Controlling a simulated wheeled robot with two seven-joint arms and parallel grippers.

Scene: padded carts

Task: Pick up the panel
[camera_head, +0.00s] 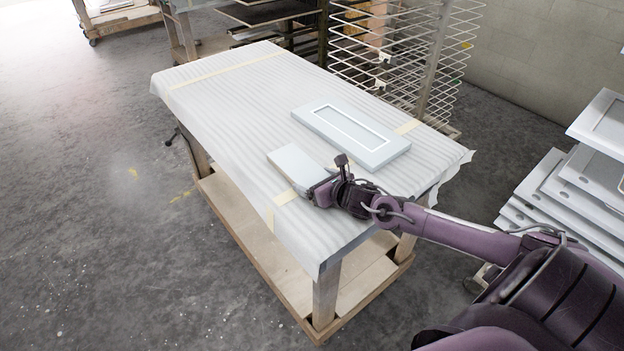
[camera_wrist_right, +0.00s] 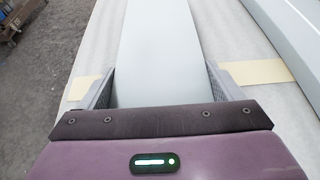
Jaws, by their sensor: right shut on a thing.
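A small plain pale panel (camera_head: 296,163) lies on the padded cart, near its front edge. My right gripper (camera_head: 309,190) is at the panel's near end and is shut on it. In the right wrist view the panel (camera_wrist_right: 157,55) runs away from me between the two grey fingers (camera_wrist_right: 158,88), one along each side. A larger pale framed panel (camera_head: 350,135) lies behind it on the cart; its edge shows at the upper right of the right wrist view (camera_wrist_right: 290,35). I cannot tell whether the held panel touches the padding. My left gripper is not in view.
The cart top (camera_head: 225,105) is covered in white padding with yellow tape, and its left part is clear. A wire drying rack (camera_head: 400,60) stands behind it. Stacked white panels (camera_head: 575,185) stand at the right. Grey floor (camera_head: 90,180) is open at the left.

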